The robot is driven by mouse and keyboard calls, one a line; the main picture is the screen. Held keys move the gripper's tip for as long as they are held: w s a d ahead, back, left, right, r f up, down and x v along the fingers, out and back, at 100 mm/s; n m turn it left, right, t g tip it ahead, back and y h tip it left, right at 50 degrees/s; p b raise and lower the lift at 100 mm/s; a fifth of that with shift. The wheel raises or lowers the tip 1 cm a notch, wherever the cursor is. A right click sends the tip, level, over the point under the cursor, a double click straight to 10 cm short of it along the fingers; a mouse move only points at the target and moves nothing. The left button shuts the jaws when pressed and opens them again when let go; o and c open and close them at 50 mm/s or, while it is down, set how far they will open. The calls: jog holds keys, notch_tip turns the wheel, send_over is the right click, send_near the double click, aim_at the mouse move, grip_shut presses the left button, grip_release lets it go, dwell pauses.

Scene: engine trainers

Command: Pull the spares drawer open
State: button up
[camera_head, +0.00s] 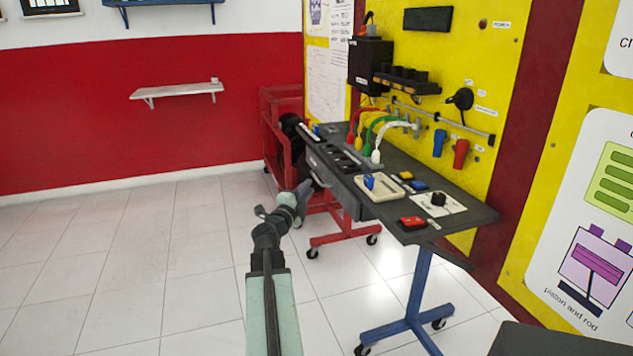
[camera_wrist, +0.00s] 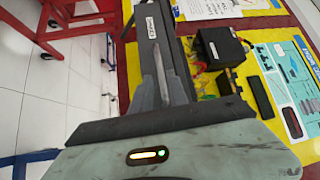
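The spares drawer (camera_wrist: 148,45) is a dark grey front with a white label, seen in the upper middle of the wrist view. In the head view its dark front (camera_head: 338,192) runs under the left edge of the grey table (camera_head: 455,216). My gripper (camera_head: 303,188) is beside this front at its near half. In the wrist view the fingers of my gripper (camera_wrist: 160,82) point at the drawer front below the label. A pale narrow strip shows between or behind them. I cannot tell whether the fingers touch or hold the handle, which is not clearly seen.
On the table are a pale tray (camera_head: 372,192) with a blue part, a red block (camera_head: 412,222) and coloured hoses (camera_head: 375,130). A red wheeled frame (camera_head: 285,120) stands behind. The tiled floor (camera_head: 130,270) to the left is clear.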

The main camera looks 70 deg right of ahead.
aim_at(316, 178)
jog(key=d, duration=0.4)
jog(key=d+r, duration=0.1)
jog(key=d, duration=0.2)
jog(key=shift+s+p, duration=0.25)
jog(key=shift+p, duration=0.15)
grip_shut()
dwell(0.8)
